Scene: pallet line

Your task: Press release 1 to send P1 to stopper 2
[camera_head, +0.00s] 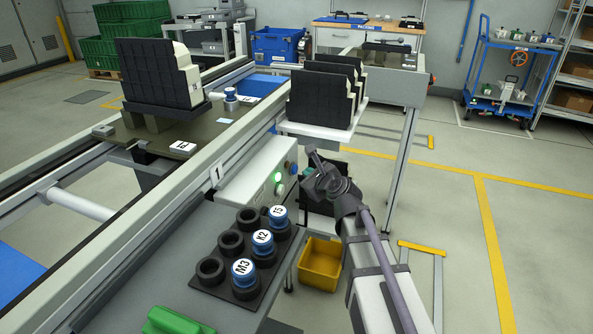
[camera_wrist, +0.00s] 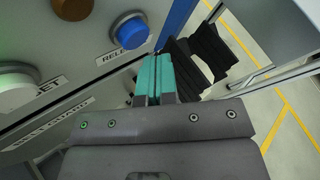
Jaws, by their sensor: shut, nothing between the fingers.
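The release button is a blue round button (camera_wrist: 130,30) on a grey control panel, with a label starting "RELE" beside it in the wrist view. The panel belongs to a box (camera_head: 262,172) beside the conveyor, near a plate marked 1. A pallet (camera_head: 190,136) sits on the conveyor with a stepped black and cream load (camera_head: 160,75) on it; its tag is too small to read surely. My gripper (camera_wrist: 157,62) is shut and empty, its teal fingers right of and below the blue button in the wrist view, apparently apart from it. It also shows right of the box in the head view (camera_head: 311,150).
A white button (camera_wrist: 18,88) and a brown button (camera_wrist: 72,8) sit near the blue one. A black holder (camera_head: 210,268) with marked blue-topped pieces stands in front. A shelf (camera_head: 315,131) with more black and cream parts is behind my gripper. A yellow bin (camera_head: 320,264) is below.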

